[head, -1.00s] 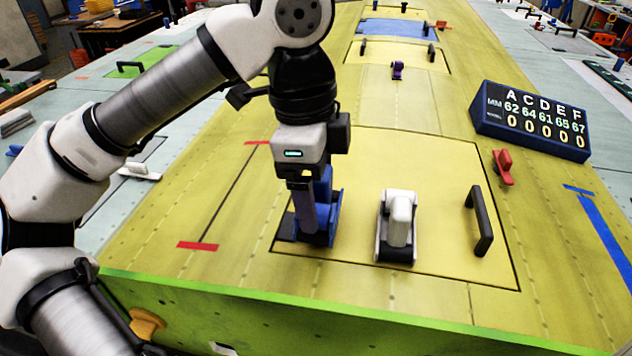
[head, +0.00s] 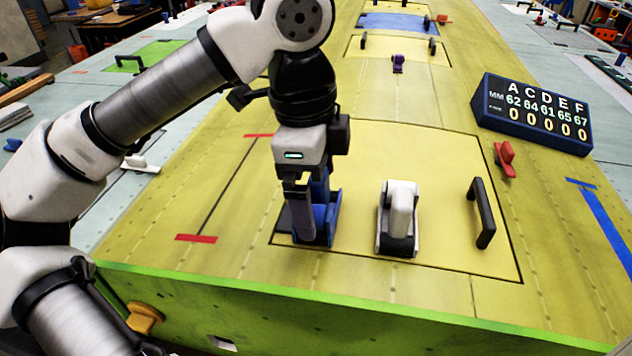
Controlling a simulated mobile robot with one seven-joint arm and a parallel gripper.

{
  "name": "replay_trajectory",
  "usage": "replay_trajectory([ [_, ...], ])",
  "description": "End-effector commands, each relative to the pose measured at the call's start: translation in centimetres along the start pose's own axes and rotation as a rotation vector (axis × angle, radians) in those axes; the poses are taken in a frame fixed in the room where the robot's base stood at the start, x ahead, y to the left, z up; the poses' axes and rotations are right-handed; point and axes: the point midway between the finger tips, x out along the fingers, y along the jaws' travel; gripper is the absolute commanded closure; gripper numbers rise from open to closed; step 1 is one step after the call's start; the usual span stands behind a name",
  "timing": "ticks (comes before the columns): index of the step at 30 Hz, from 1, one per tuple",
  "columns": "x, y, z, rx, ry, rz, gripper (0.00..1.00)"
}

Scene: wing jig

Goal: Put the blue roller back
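The blue roller (head: 327,222) sits on the yellow panel in the head view, left of the white roller (head: 399,221). It seems to rest on the panel, upright. My gripper (head: 301,222) points down at the blue roller, with one dark finger in front of its left side. The other finger is hidden, so I cannot tell whether the gripper is open or closed on the roller's handle. The white roller stands a short way to the right, apart from my gripper.
A black handle (head: 482,213) stands right of the white roller. A red clamp-like piece (head: 505,159) and a dark blue number board (head: 532,115) are farther right. A line with red end marks (head: 196,239) lies on clear yellow surface to the left.

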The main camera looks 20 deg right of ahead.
Motion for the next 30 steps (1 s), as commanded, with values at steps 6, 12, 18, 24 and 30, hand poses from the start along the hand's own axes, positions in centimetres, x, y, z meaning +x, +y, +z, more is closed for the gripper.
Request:
replay_trajectory([
  [6,-0.3,0.0,0.0,0.001,0.0,0.0,0.0],
  [12,-2.0,-0.1,-0.1,-0.003,-0.003,-0.002,0.0],
  [18,-6.3,-0.1,-0.1,-0.006,-0.004,-0.004,0.0],
  [24,-10.4,0.0,-0.1,-0.003,-0.002,-0.003,0.0],
  [30,-12.4,0.0,-0.1,-0.002,-0.001,0.0,0.0],
])
